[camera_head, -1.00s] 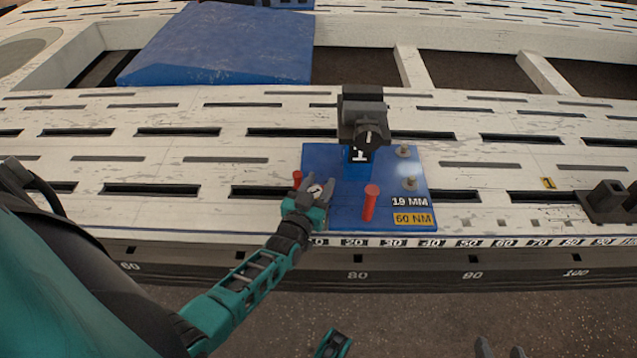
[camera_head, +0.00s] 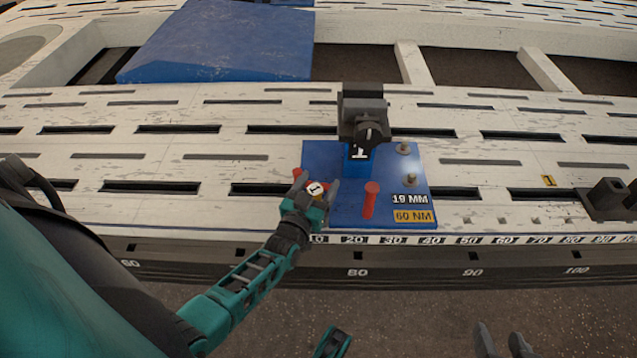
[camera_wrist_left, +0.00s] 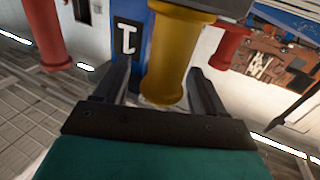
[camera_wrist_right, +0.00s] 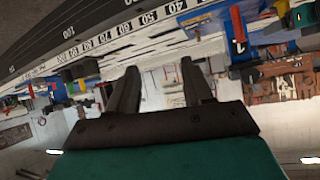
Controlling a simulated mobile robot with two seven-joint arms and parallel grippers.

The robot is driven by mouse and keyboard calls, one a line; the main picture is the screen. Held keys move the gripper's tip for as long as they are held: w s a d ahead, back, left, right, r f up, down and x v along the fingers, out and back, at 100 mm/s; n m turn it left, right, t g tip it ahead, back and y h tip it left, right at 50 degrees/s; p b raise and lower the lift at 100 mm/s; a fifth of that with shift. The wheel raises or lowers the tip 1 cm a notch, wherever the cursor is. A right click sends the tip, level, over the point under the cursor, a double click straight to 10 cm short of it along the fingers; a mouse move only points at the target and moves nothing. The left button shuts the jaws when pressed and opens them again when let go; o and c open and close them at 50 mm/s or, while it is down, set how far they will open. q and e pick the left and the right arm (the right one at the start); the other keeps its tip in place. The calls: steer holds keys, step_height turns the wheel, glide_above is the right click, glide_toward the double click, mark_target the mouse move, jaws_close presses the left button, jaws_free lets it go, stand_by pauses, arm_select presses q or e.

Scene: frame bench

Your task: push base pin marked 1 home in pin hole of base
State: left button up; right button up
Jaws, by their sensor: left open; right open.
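The blue base (camera_head: 345,215) lies flat near the bench's front edge, with a blue post and dark block at its back. The base pin marked 1 (camera_head: 316,188) stands at its front left, a white 1 on its head. In the left wrist view the yellow pin (camera_wrist_left: 168,65) stands between my fingers. My left gripper (camera_head: 318,184) is open around this pin; its open fingers also show in the left wrist view (camera_wrist_left: 160,75). Pin depth and the hole are hidden. My right gripper (camera_head: 501,340) is open and empty at the bottom; it also shows in the right wrist view (camera_wrist_right: 158,70).
Red pins stand at the front (camera_head: 370,200) and left of the base, the left one close to my left gripper. Metal studs (camera_head: 409,178) rise at the right. A dark block (camera_head: 606,200) stands at the far right. The slotted bench between is mostly clear.

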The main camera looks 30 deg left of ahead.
arm_select(q)
steer(key=s+d+p, duration=0.2)
steer(key=s+p, duration=0.1)
steer(key=s, duration=0.9)
steer(key=shift+d, duration=0.15)
